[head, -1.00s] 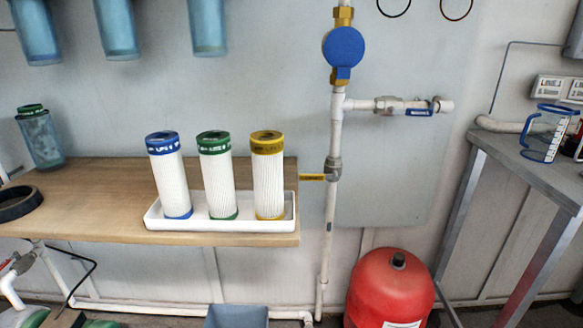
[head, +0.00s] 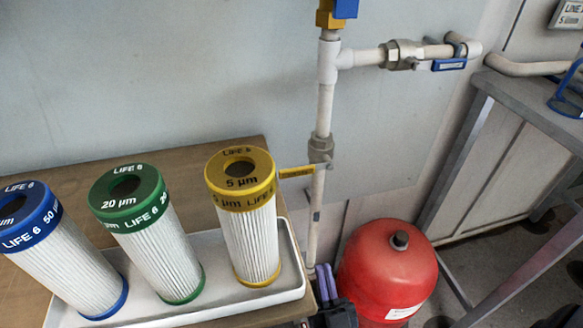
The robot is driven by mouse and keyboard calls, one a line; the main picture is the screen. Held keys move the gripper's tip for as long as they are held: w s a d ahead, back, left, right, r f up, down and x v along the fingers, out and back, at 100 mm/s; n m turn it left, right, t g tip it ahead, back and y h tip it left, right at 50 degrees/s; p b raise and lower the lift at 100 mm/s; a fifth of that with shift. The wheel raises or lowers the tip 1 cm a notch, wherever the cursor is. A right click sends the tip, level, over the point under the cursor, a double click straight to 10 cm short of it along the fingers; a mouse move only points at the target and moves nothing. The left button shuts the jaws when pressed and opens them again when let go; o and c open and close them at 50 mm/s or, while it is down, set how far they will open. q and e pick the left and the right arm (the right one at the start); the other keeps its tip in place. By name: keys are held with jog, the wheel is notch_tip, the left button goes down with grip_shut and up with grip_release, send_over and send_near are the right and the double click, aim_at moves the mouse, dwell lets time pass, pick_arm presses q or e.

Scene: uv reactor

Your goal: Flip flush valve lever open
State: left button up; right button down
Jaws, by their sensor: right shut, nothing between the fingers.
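Two valves with levers show in the head view. A blue lever (head: 449,65) lies along the horizontal branch pipe, just under it, by a grey metal valve body (head: 402,55). A yellow lever (head: 297,172) sticks out to the left from the valve (head: 320,149) on the vertical white pipe, crosswise to that pipe. No label tells which one is the flush valve. My right gripper (head: 326,284) is at the bottom middle, with purple fingers shut and empty. It is below the yellow lever and apart from both levers. My left gripper is not in view.
A white tray (head: 292,280) on the wooden bench (head: 110,165) holds blue, green (head: 150,235) and yellow-capped (head: 245,215) filter cartridges. A red tank (head: 385,270) stands right of my gripper. A grey metal table (head: 530,105) is at the right. The wall behind is clear.

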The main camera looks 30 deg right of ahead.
notch_tip(320, 180, up, 12)
send_over(299, 173)
jog(key=f+b, duration=0.1)
jog(key=f, duration=0.1)
jog(key=s+f+b, duration=0.1)
jog(key=shift+a+b, duration=0.3)
jog(key=shift+b, duration=0.05)
jog(key=shift+f, duration=0.35)
jog(key=shift+n, duration=0.3)
